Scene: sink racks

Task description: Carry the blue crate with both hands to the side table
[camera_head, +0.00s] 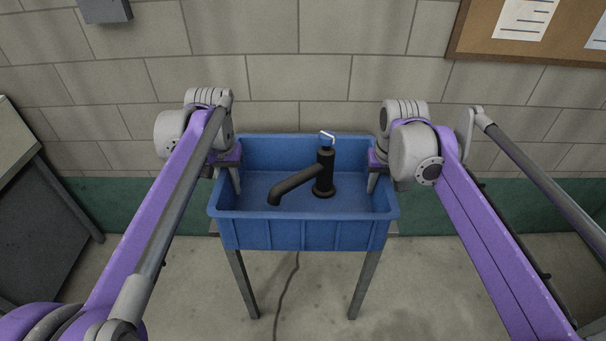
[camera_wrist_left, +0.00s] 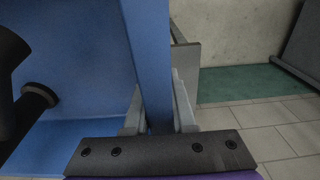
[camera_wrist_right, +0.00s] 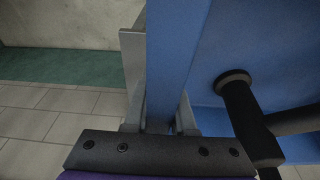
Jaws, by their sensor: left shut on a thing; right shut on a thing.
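The blue crate (camera_head: 304,234) is upright and looks level over a small grey-legged stand (camera_head: 363,285); I cannot tell whether it rests on it or hangs just above. A black faucet (camera_head: 325,172) with a light handle lies within the crate's open top, upright inside it. My left gripper (camera_head: 235,178) is shut on the crate's left wall, which runs between its fingers in the left wrist view (camera_wrist_left: 158,112). My right gripper (camera_head: 373,181) is shut on the right wall, also between its fingers in the right wrist view (camera_wrist_right: 161,112).
A dark table (camera_head: 35,195) stands at the left edge. A block wall (camera_head: 300,75) with a green lower band is close behind the crate. A cork board (camera_head: 480,35) hangs at upper right. A dark cable (camera_head: 286,285) lies on the floor under the stand.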

